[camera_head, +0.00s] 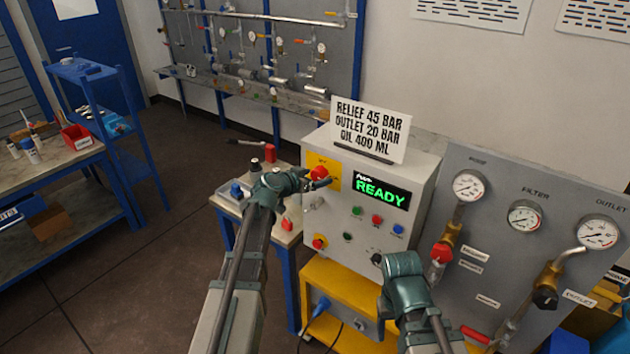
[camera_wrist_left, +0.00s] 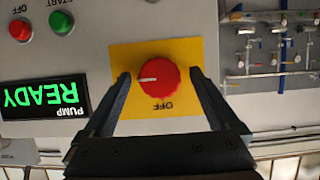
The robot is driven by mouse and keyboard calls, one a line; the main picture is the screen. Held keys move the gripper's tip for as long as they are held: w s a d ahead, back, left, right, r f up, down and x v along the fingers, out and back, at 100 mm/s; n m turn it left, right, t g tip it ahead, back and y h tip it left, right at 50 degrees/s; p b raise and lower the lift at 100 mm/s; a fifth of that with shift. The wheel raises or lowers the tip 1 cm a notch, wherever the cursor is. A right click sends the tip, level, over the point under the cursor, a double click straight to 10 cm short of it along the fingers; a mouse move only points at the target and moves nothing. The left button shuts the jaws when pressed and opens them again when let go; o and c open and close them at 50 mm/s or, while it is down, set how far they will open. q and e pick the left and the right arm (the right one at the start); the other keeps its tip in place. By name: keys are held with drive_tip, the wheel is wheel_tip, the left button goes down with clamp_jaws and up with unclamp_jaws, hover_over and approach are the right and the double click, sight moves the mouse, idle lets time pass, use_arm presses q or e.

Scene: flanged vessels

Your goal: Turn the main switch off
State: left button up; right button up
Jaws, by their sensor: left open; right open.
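The main switch is a red round knob (camera_head: 319,172) on a yellow plate at the upper left of the pump cabinet's front. In the left wrist view the knob (camera_wrist_left: 160,83) shows upside down; its white mark points left and the word OFF is below it. My left gripper (camera_head: 314,183) is open at the switch. In the left wrist view its fingers (camera_wrist_left: 160,75) stand on either side of the knob with gaps; I cannot tell how deep they reach. My right gripper (camera_head: 392,262) is low in front of the cabinet, empty, its fingertips mostly hidden.
The cabinet's green display (camera_head: 381,189) reads READY, with several buttons below. A sign (camera_head: 368,130) stands on top. A gauge panel (camera_head: 500,225) with valves is at the right. A small blue table (camera_head: 285,235) stands left of the cabinet. Open floor lies further left.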

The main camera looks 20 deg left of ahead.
use_arm(q)
drive_tip(key=shift+w, duration=0.1)
drive_tip(key=c, duration=1.4)
drive_tip(key=n+h, duration=0.1)
drive_tip(key=n+b, duration=0.1)
drive_tip(key=shift+w+a+f+n+g+h, duration=0.1)
drive_tip(key=shift+f+n+g+h, duration=0.1)
drive_tip(key=shift+n+g+h, duration=0.15)
drive_tip(key=n+h+b, duration=0.2)
drive_tip(key=n, duration=0.1)
drive_tip(key=shift+f, duration=0.15)
drive_tip(key=n+h+b, duration=0.1)
drive_tip(key=n, duration=0.1)
drive_tip(key=n+h+b, duration=0.1)
drive_tip(key=n+b, duration=0.1)
drive_tip(key=shift+a+f+h, duration=0.1)
drive_tip(key=shift+f+h, duration=0.05)
drive_tip(key=shift+h, duration=0.1)
drive_tip(key=shift+n+t+h+b, duration=0.45)
drive_tip(key=shift+n+h+b, duration=0.25)
drive_tip(key=shift+n+b, duration=0.95)
drive_tip(key=shift+n, duration=0.3)
